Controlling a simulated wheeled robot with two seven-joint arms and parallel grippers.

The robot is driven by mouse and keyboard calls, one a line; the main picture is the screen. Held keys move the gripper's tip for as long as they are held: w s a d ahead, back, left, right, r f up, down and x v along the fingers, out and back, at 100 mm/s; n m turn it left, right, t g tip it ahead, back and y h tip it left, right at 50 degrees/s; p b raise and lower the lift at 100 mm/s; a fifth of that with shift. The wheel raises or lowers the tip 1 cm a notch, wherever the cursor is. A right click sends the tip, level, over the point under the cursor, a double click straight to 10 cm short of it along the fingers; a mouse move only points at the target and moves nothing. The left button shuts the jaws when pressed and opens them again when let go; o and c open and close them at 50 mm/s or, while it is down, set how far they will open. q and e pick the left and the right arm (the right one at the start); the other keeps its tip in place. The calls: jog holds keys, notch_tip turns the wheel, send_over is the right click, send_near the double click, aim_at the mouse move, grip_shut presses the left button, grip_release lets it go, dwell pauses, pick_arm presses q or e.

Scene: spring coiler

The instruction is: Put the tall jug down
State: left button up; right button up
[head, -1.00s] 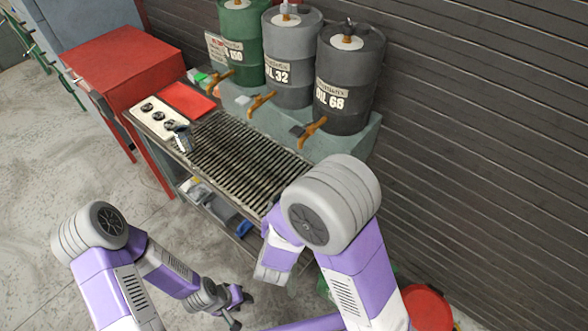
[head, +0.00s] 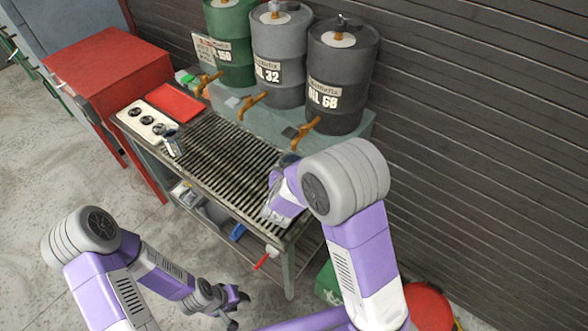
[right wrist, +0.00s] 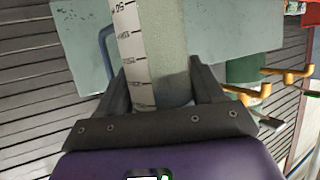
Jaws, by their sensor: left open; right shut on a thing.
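The tall jug (right wrist: 165,35) fills the middle of the right wrist view, a grey-green body with a white measuring strip and a blue-grey handle (right wrist: 104,42) on its left. My right gripper (right wrist: 160,88) is shut on it, one finger on each side. In the head view my right forearm and wrist hide most of the jug and the gripper, near the right end of the slatted bench top (head: 225,165). The jug's base is hidden, so I cannot tell whether it touches the slats. My left gripper (head: 238,305) is open and empty, low in front of the bench.
Three oil drums (head: 342,75) with orange taps (head: 304,134) stand along the bench's back. A small metal mug (head: 173,144) is on the left part, near a white tray (head: 150,122) and a red tray (head: 180,102). The middle slats are clear. A red cabinet (head: 105,70) stands left.

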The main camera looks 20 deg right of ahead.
jog(key=shift+w+d, duration=0.25)
jog(key=shift+w, duration=0.3)
jog(key=f, duration=0.2)
jog(key=f+b, duration=0.1)
jog(key=shift+w+d+f, duration=0.1)
jog(key=shift+w+f, duration=0.25)
jog(key=shift+r, duration=0.1)
jog(key=shift+s, duration=0.1)
jog(key=shift+f+b, duration=0.2)
jog(key=shift+b, duration=0.15)
jog(key=o, duration=1.3)
jog(key=shift+c, duration=0.2)
jog(key=shift+r, duration=0.15)
